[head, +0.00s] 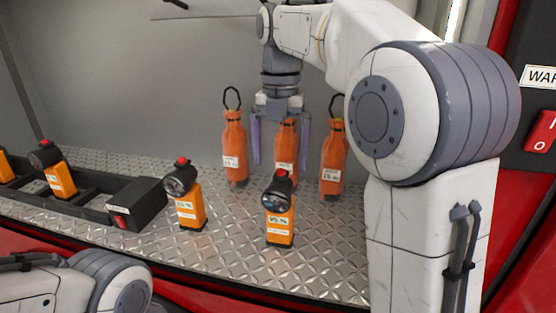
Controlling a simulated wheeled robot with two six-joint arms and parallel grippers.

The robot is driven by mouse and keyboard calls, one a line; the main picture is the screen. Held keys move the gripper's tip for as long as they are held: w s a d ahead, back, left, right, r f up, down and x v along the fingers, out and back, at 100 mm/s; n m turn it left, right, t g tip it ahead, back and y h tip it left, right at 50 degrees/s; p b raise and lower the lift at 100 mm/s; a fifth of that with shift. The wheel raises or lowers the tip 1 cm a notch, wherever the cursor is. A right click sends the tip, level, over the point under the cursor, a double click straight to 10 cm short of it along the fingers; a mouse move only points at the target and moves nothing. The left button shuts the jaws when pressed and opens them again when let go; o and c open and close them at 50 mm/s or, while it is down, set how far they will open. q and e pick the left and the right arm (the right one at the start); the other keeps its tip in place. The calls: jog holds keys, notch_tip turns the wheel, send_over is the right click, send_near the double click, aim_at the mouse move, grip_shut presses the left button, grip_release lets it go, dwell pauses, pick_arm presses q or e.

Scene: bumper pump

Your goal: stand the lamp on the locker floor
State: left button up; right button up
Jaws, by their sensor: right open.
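An orange lamp (279,222) with a black head and a red top knob stands upright on the diamond-plate locker floor (225,248). A second, similar lamp (187,205) stands on the floor to its left. A third lamp (58,175) is in the black tray at the left. My right gripper (281,152) is open, its fingers pointing down above and behind the nearest lamp. A middle orange bottle shows between the fingers; I cannot tell whether it is behind them or between them. Only a link of my left arm shows at the lower left; its gripper is out of view.
Orange bottles stand at the back: a left one (235,150) with a black loop, a middle one (287,145) and a right one (333,160). A black box (137,203) ends the black tray (88,197). A red sill (200,288) runs along the front. Floor is clear around the lamps.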

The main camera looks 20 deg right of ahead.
jog(key=shift+r, duration=0.15)
jog(key=shift+s+a+f, duration=0.15)
jog(key=shift+a+f, duration=0.05)
jog(key=shift+a, duration=0.15)
jog(key=s+a+f+m, duration=0.6)
jog(key=s+f+m, duration=0.4)
jog(key=s+m, duration=0.1)
jog(key=s+a+f+m+y, duration=0.1)
jog(key=s+a+f+m, duration=0.6)
jog(key=s+f+m, duration=0.3)
jog(key=shift+s+a+m, duration=0.2)
jog(key=shift+s+m, duration=0.2)
jog(key=shift+s, duration=0.8)
jog(key=shift+f, duration=0.1)
notch_tip(320, 180, down, 11)
jog(key=b, duration=1.1)
